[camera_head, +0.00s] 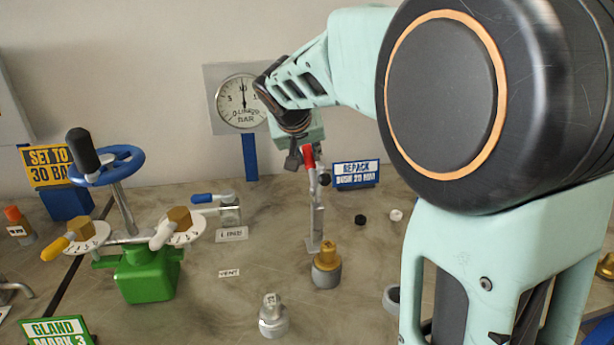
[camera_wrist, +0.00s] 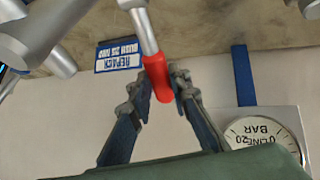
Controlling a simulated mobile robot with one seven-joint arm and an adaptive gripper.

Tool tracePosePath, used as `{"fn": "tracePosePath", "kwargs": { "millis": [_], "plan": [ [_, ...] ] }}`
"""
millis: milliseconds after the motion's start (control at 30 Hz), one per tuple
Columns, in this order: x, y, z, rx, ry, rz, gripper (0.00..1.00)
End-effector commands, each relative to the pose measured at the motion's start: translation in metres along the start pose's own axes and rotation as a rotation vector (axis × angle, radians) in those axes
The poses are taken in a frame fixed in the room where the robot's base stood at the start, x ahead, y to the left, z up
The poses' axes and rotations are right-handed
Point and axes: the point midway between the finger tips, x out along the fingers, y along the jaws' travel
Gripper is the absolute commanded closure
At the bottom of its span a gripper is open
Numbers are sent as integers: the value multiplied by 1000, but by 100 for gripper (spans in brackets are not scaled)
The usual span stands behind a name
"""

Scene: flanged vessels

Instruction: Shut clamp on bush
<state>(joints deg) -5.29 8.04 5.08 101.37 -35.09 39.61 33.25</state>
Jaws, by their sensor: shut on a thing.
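The clamp (camera_head: 316,222) is a grey metal toggle clamp standing on the bench, with a red-gripped handle (camera_head: 309,157) pointing up. The handle's red grip also shows in the wrist view (camera_wrist: 158,80). My gripper (camera_head: 301,160) is at the top of the clamp, shut on the red grip; in the wrist view its fingertips (camera_wrist: 172,76) are on either side of it. A brass bush (camera_head: 327,252) sits upright in a grey round holder (camera_head: 327,275) just in front of the clamp's foot. The clamp's upper links are small and partly hidden, so their exact pose is unclear.
A blue "REPACK BUSH 20 MM" sign (camera_head: 357,174) stands behind right. A gauge (camera_head: 242,102) is on the wall behind. A blue-handled valve (camera_head: 212,199) and a green valve block (camera_head: 148,275) stand left. A silver fitting (camera_head: 272,315) is in front.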

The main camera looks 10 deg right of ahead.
Motion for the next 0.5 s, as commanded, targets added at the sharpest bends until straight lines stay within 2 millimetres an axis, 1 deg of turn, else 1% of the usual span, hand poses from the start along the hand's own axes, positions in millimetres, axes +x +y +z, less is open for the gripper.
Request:
{"fn": "tracePosePath", "kwargs": {
  "millis": [33,500],
  "plan": [
    [4,-2,5,6,27,0,100],
    [-11,2,1,46,178,10,100]
  ]
}}
